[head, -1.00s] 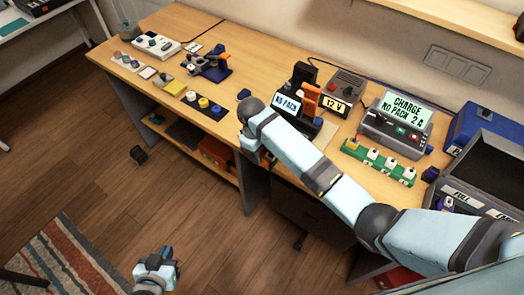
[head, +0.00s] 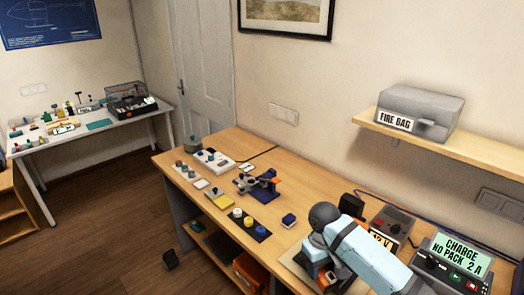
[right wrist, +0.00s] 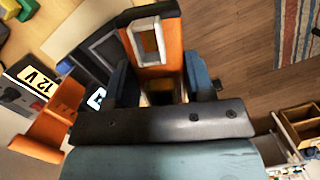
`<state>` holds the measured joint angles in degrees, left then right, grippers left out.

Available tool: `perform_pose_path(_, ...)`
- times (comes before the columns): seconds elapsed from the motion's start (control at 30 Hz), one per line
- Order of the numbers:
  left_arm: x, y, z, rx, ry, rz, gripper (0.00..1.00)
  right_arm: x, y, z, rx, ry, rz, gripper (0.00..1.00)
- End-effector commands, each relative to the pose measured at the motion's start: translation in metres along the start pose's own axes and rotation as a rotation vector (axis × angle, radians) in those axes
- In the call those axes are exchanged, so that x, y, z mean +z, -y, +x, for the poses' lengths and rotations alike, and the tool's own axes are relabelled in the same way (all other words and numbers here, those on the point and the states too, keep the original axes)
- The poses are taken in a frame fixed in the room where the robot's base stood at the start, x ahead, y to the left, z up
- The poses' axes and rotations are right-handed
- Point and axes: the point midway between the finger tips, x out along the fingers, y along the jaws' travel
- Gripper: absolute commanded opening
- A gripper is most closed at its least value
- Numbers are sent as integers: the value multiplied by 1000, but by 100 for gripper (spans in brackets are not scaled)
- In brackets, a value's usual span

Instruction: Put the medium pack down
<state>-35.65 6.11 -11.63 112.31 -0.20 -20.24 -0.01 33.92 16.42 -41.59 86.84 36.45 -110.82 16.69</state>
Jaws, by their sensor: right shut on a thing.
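My right gripper (right wrist: 160,68) shows in the right wrist view with its two dark blue fingers on either side of an orange piece (right wrist: 172,72), which I take to be the medium pack. The piece has a pale-framed window and is partly hidden by the gripper. In the head view, my right gripper (head: 325,274) points down at the bench's front part, largely hidden by its own arm. I cannot tell whether the piece touches anything below. My left gripper is out of view.
The wooden bench (head: 228,143) holds a 12 V box (head: 392,226), a charger (head: 455,262) reading "NO PACK 2 A", a small blue block (head: 288,220) and a blue holder (head: 262,187). An orange upright (right wrist: 45,130) stands beside my gripper. A fire bag (head: 418,112) sits on the shelf.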

Motion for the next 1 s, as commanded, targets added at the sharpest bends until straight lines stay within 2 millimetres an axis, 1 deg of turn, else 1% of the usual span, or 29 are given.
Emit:
perform_pose_path(0.03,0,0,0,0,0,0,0,12,-12,-15,3,-5,45,5)
perform_pose_path(0.1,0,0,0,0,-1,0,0,30,-21,-31,-8,-4,113,5)
perform_pose_path(0.2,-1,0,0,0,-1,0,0,58,-30,-49,-23,-4,202,5)
perform_pose_path(0.3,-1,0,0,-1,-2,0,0,84,-35,-62,-36,-1,278,5)
perform_pose_path(0.4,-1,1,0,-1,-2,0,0,105,-38,-71,-47,-2,335,5)
perform_pose_path(0.5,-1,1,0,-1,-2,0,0,120,-40,-76,-55,0,375,5)
perform_pose_path(0.6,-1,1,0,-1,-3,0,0,128,-40,-79,-60,-1,398,5)
perform_pose_path(0.77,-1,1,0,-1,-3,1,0,131,-40,-80,-64,0,404,5)
perform_pose_path(0.87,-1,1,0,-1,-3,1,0,124,-38,-78,-62,0,393,5)
perform_pose_path(0.97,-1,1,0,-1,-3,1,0,108,-35,-72,-59,2,354,5)
perform_pose_path(1.0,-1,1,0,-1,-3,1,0,99,-33,-68,-57,2,332,5)
